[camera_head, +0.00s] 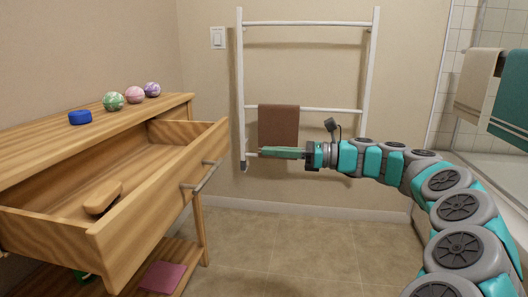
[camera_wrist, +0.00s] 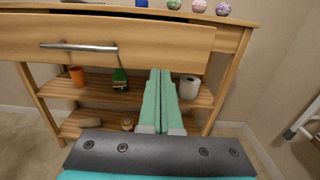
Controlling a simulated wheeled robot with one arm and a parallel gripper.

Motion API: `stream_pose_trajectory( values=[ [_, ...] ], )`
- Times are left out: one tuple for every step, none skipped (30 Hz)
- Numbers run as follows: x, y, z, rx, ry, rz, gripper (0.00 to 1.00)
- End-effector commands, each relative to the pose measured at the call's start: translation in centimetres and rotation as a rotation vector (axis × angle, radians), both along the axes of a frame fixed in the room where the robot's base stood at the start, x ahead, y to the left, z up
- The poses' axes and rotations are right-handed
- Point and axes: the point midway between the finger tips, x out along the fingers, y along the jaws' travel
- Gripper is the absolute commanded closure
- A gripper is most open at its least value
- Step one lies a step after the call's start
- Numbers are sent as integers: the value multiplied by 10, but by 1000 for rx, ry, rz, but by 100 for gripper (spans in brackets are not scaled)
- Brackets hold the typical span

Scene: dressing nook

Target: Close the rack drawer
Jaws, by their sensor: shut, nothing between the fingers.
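The wooden rack drawer (camera_head: 165,205) is pulled well out of the rack (camera_head: 60,143) in the head view. A metal bar handle (camera_head: 202,177) is on its front. A tan wooden brush-like block (camera_head: 103,197) lies inside the drawer. In the wrist view the drawer front (camera_wrist: 110,40) spans the top, with the handle (camera_wrist: 78,47) at left. My gripper (camera_head: 268,153) is shut and empty, to the right of the drawer front and apart from it. In the wrist view its green fingers (camera_wrist: 158,75) are together, pointing toward the rack, right of the handle.
Shelves below hold an orange cup (camera_wrist: 77,76), a green bottle (camera_wrist: 120,79), a white roll (camera_wrist: 188,87) and a pink cloth (camera_head: 162,277). A white towel ladder (camera_head: 242,80) stands behind my gripper.

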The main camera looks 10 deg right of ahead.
Motion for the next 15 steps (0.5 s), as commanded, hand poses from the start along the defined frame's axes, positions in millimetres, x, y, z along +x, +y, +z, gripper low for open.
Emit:
stream_pose_trajectory(
  values=[
    [3,10,-1,0,0,4,100],
    [5,15,-1,0,-1,4,100],
    [7,23,-1,0,-1,5,100],
    [9,29,-1,-1,-1,7,100],
    [11,35,-1,-2,-2,6,100],
    [14,42,-1,-3,-1,5,100],
    [16,48,-1,-3,-2,4,100],
    [18,53,-1,-3,-2,4,100],
    [21,61,-1,-2,-2,5,100],
    [22,67,-1,-2,-2,6,100],
    [24,72,-1,-3,-2,6,100],
    [26,78,-1,-3,-2,7,100],
    [28,83,-1,-4,-3,6,100],
    [30,87,-1,-4,-3,5,100],
    [32,92,-1,-3,-3,3,100]
  ],
)
